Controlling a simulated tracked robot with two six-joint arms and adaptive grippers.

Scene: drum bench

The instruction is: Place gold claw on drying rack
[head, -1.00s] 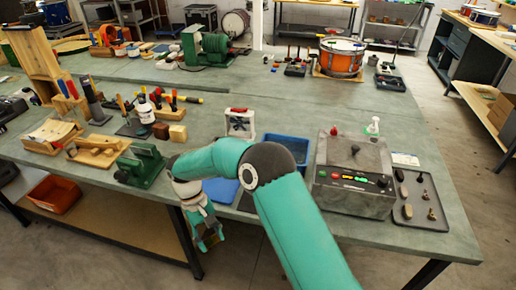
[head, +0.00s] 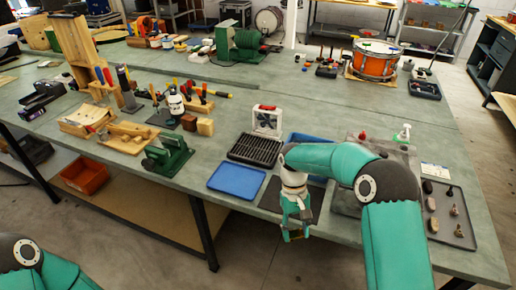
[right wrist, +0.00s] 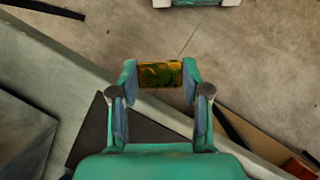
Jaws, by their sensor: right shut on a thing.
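My right gripper (head: 296,234) is shut on the gold claw (right wrist: 160,75), a short gold-brown piece held crosswise between the fingertips in the right wrist view. In the head view the gripper points down at the bench's front edge, by a dark mat (head: 272,198), and the claw shows only as a small yellowish bit at the fingertips. A dark slotted rack (head: 254,150), which looks like the drying rack, lies behind and left of the gripper, apart from it.
A blue mat (head: 237,181) lies left of the gripper. A blue bin (head: 308,139) and a grey machine (head: 345,200) are partly hidden behind my right arm. A dark tray (head: 470,240) with several small pieces lies at right. A green clamp (head: 168,158) stands at left.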

